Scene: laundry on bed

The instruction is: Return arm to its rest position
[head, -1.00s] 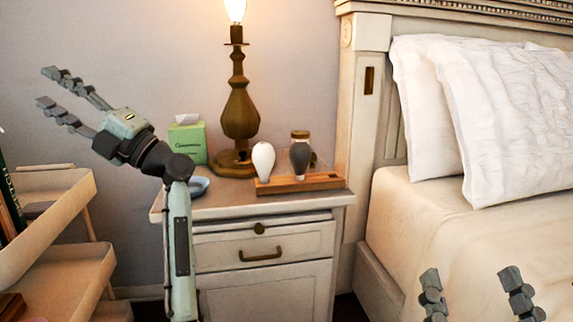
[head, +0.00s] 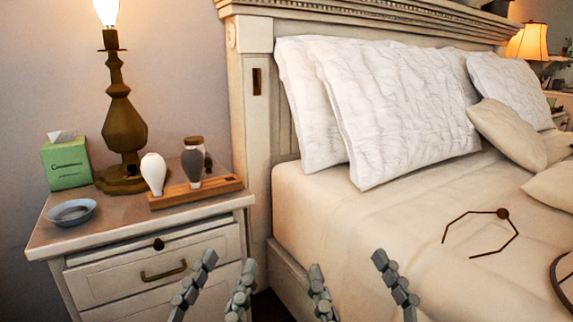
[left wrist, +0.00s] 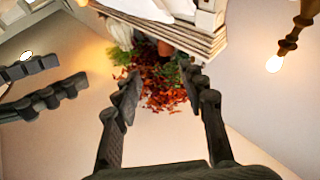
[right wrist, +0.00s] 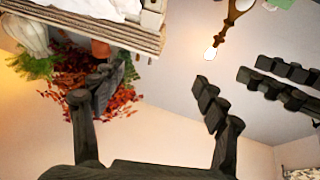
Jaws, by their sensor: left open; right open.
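My left gripper (head: 216,287) is at the bottom of the head view, in front of the nightstand drawers. Its two fingers are spread with nothing between them. My right gripper (head: 360,287) is beside it to the right, in front of the bed's near side, also open and empty. The left wrist view shows the open left fingers (left wrist: 165,100), with the other gripper's fingers at the left edge. The right wrist view shows the open right fingers (right wrist: 150,100), with the left gripper's fingers at the right edge. The arm links are out of the head view.
The nightstand (head: 120,235) carries a lamp (head: 124,125), a tissue box (head: 66,163), a blue dish (head: 71,212) and a wooden tray (head: 215,190) with small vases. The bed (head: 370,225) holds pillows (head: 395,110) and a dark wire-like shape (head: 475,213).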

